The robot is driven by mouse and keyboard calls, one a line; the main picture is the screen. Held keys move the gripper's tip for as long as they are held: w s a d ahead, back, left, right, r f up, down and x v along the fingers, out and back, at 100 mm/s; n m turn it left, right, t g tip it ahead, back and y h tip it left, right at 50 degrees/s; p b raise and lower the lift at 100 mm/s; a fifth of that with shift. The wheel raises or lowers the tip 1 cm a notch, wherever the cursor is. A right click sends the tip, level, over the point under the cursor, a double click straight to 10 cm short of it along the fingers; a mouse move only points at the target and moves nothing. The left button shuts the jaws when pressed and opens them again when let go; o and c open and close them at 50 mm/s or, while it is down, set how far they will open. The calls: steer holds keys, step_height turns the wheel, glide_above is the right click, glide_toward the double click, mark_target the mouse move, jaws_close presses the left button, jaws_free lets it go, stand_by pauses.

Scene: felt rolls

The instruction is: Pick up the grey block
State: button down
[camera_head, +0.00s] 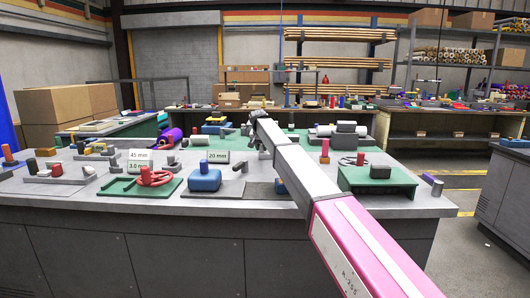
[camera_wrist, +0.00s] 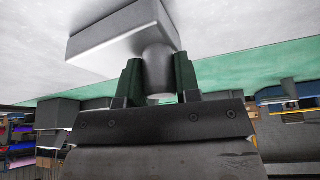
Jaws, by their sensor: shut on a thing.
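A light grey block (camera_wrist: 118,32) with a rounded neck fills the upper middle of the wrist view. My gripper (camera_wrist: 159,80) has its two dark green fingers on either side of the neck (camera_wrist: 155,65), shut on it. The block's flat body lies beyond the fingertips. The pale surface behind it is close, but I cannot tell if the block touches it. In the head view my arm reaches over the bench to its far middle. The fingers and the held block are hidden there by my own arm.
The grey bench (camera_head: 125,205) is crowded.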

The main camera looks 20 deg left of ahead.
steer(key=shift+r, duration=0.65)
steer(key=r, duration=0.3)
steer(key=shift+s+a+r, duration=0.1)
steer(key=shift+s+a, duration=0.05)
steer(key=shift+s, duration=0.05)
steer(key=s+a+r, duration=0.5)
steer(key=s+r, duration=0.1)
steer(key=s, duration=0.4)
steer(key=shift+r, duration=0.3)
steer(key=shift+d, duration=0.1)
